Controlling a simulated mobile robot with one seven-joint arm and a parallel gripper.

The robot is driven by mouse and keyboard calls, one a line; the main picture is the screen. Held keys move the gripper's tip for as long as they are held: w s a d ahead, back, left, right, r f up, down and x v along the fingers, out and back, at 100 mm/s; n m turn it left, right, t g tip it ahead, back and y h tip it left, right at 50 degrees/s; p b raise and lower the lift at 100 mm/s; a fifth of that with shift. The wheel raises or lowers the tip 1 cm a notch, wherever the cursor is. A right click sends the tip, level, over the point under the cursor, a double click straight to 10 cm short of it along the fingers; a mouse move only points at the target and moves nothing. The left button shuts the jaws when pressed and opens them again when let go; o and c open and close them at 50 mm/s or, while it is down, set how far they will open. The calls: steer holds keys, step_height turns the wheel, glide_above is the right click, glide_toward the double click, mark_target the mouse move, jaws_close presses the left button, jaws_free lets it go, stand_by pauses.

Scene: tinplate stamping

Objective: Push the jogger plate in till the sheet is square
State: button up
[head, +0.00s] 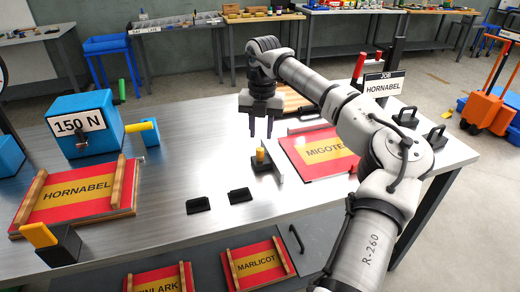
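A red sheet with a yellow panel reading "MIGOTE…" (300,160) lies on a pale bed on the metal bench. My arm hides the end of the word and part of the sheet's right side. What looks like the jogger plate (276,166) is an upright grey plate along the sheet's left edge. A yellow knob (260,154) on a dark block stands just left of it. I cannot tell whether the plate touches the sheet. My gripper (261,134) points down above and behind the knob, with its two dark fingers apart and nothing between them.
A sign (384,84) reads "JOB HORNABEL". A red sheet stack marked HORNABEL (62,206) lies at left, near a blue box marked 150 N (99,105). Two small black blocks (240,196) sit in front. The bench (190,160) is clear left of the plate.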

mark_target(261, 149)
step_height(261, 149, down, 7)
steer(key=shift+a+f+p, duration=0.1)
steer(key=shift+f+p, duration=0.1)
steer(key=shift+p, duration=0.2)
jaws_close()
